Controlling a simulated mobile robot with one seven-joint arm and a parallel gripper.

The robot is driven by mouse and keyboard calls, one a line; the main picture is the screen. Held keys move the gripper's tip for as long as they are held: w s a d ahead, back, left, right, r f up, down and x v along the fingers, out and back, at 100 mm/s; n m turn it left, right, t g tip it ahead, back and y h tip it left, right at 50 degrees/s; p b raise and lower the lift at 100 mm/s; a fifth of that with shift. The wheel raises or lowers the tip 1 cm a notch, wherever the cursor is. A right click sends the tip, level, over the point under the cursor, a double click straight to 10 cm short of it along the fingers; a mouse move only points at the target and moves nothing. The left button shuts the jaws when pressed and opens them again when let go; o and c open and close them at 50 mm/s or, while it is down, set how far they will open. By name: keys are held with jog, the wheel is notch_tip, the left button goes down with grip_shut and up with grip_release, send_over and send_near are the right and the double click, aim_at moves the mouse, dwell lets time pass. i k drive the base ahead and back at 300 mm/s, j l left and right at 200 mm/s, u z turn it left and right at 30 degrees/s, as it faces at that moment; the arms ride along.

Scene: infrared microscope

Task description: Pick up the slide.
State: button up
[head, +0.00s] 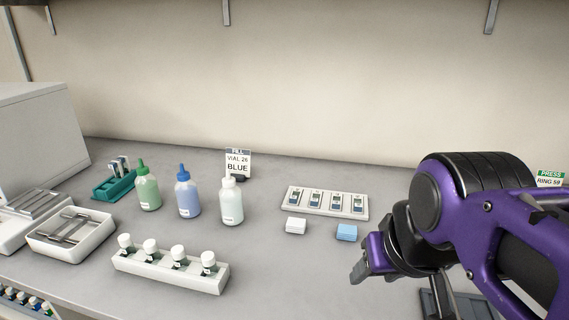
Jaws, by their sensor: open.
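A white tray (287,203) at the back right of centre holds several small upright-looking pieces with dark blue and pale faces. These may be slides, such as the one at the right end (358,204), but they are too small to tell for sure. My gripper (362,268) is in front of the tray and to its right, apart from it, open with nothing visible between its fingers. My purple arm comes in from the right and hides part of the bench.
A white block (296,225) and a blue block (346,232) lie in front of the tray. Green (147,190), blue (188,197) and white (231,205) bottles stand left, behind a vial rack (165,274). A dark flat object (432,303) is partly hidden under my arm. Bench centre front is clear.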

aim_at(337, 198)
jog(key=k+z, duration=0.25)
jog(key=z, duration=0.25)
jog(key=k+z, duration=0.2)
jog(key=z, duration=0.3)
